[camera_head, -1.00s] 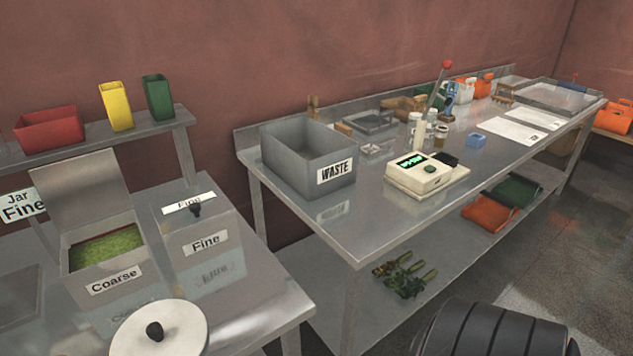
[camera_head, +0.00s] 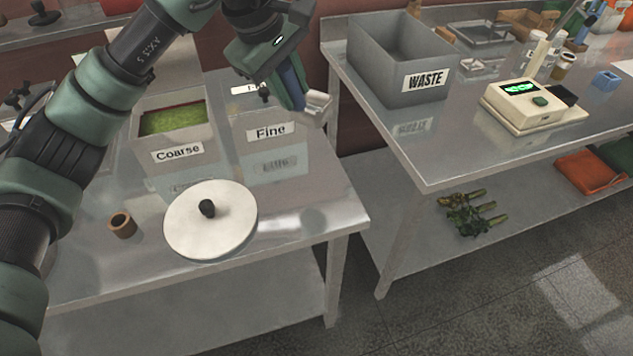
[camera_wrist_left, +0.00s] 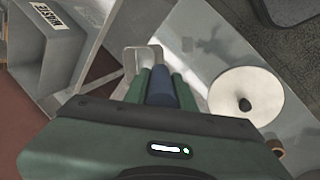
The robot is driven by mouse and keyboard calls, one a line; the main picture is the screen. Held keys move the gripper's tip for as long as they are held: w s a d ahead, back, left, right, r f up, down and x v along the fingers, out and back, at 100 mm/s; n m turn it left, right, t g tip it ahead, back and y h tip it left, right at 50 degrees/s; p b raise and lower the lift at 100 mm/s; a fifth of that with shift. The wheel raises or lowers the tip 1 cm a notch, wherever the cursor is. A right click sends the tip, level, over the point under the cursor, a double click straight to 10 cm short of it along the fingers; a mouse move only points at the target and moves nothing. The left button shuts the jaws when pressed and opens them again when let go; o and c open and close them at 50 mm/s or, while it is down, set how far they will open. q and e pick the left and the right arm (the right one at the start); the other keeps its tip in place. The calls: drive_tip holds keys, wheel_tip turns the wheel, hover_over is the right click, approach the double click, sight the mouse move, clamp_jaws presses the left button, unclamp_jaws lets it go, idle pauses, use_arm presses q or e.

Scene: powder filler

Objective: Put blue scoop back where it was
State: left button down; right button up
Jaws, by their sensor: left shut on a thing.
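My left gripper (camera_head: 294,98) comes in from the upper left and is shut on the blue scoop (camera_head: 318,104). It holds the scoop in the air by the Fine bin (camera_head: 270,130), near its upper right in the picture. The scoop has a blue handle and a pale metal bowl pointing away from the gripper. In the left wrist view the blue handle (camera_wrist_left: 161,88) lies between the two green fingers (camera_wrist_left: 160,80), with the bowl beyond the fingertips. I cannot see whether the bowl holds powder. My right gripper is not in view.
The Coarse bin (camera_head: 178,152) is open with green contents. A white round lid (camera_head: 235,225) and a brown ring (camera_head: 122,226) lie on the front table. Across a gap, the other bench carries the WASTE bin (camera_head: 385,80), a scale (camera_head: 522,100) and a small blue box (camera_head: 607,80).

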use_arm(q)
drive_tip(key=shift+w+d+r+n, duration=0.2)
drive_tip(key=shift+d+r+n, duration=0.1)
drive_tip(key=shift+r, duration=0.15)
drive_tip(key=shift+d+f, duration=0.1)
drive_tip(key=shift+f, duration=0.2)
wheel_tip(320, 180, down, 19)
drive_tip(key=p, duration=0.5)
drive_tip(key=shift+w, duration=0.1)
drive_tip(key=shift+f, duration=0.2)
drive_tip(key=c, duration=1.2)
unclamp_jaws()
drive_tip(key=shift+r, duration=0.1)
drive_tip(key=shift+o, duration=0.2)
